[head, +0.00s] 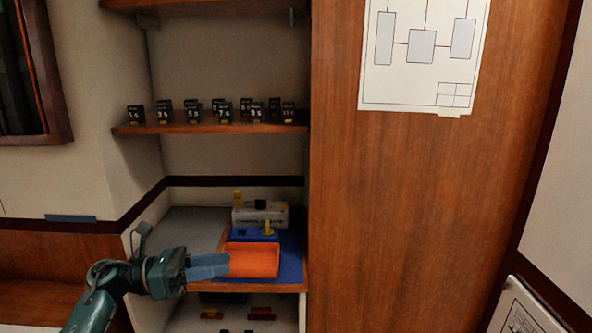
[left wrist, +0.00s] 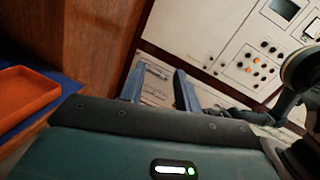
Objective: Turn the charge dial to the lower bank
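I cannot pick out a charge dial for certain. A blue block with a yellow upright piece (head: 268,229) sits behind the orange tray in the head view; it is too small to tell whether this is a dial. My left gripper (head: 212,266) is in front of the niche, its blue fingers beside the tray's left end in the picture. In the left wrist view its two fingers (left wrist: 158,90) stand apart with nothing between them. A pale control panel (left wrist: 250,65) with a small screen and several coloured buttons shows beyond them. My right gripper is not seen.
An orange tray (head: 254,262) lies on a blue mat (head: 290,262) on the niche's lower shelf. A white box (head: 246,216) stands behind. Several small black numbered blocks (head: 192,115) stand on the shelf above. A wooden panel (head: 400,220) closes the right side.

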